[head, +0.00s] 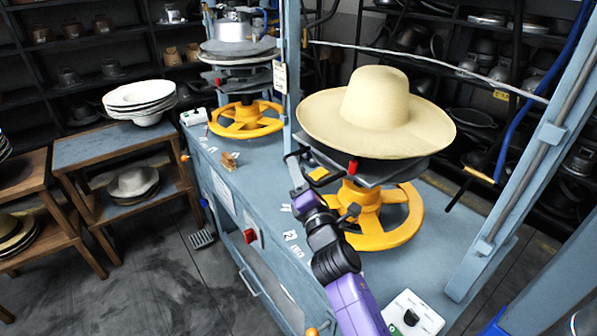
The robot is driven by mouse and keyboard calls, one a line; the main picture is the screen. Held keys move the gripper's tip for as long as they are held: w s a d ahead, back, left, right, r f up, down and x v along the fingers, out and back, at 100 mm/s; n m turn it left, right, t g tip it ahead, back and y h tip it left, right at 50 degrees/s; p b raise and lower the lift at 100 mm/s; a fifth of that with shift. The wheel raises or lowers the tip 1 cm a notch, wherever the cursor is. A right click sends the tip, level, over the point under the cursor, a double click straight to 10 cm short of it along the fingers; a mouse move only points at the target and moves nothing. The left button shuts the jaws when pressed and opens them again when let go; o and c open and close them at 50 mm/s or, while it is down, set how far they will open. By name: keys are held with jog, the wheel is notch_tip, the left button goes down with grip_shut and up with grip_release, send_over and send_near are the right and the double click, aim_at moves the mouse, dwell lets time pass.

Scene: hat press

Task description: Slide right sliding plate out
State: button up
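The right sliding plate (402,175) is a dark flat plate beneath a wide-brimmed straw hat (380,110). The hat covers most of it, and a red knob (353,166) shows at its front edge. The plate sits above a yellow handwheel (370,228) on the right half of the blue press table. My gripper (299,172) is at the plate's front-left corner, beside a dark bracket with a yellow patch. The fingertips are small and blend with the dark parts there, so I cannot tell whether they touch or hold anything.
A second press station with a yellow handwheel (240,120) stands to the left. A blue post (291,70) rises between the stations, and another frame post (530,160) is at the right. A white control box (412,314) sits near the front. Side tables with stacked hats stand left.

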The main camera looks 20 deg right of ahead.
jog(key=shift+c, duration=0.4)
grip_shut()
dwell(1.1)
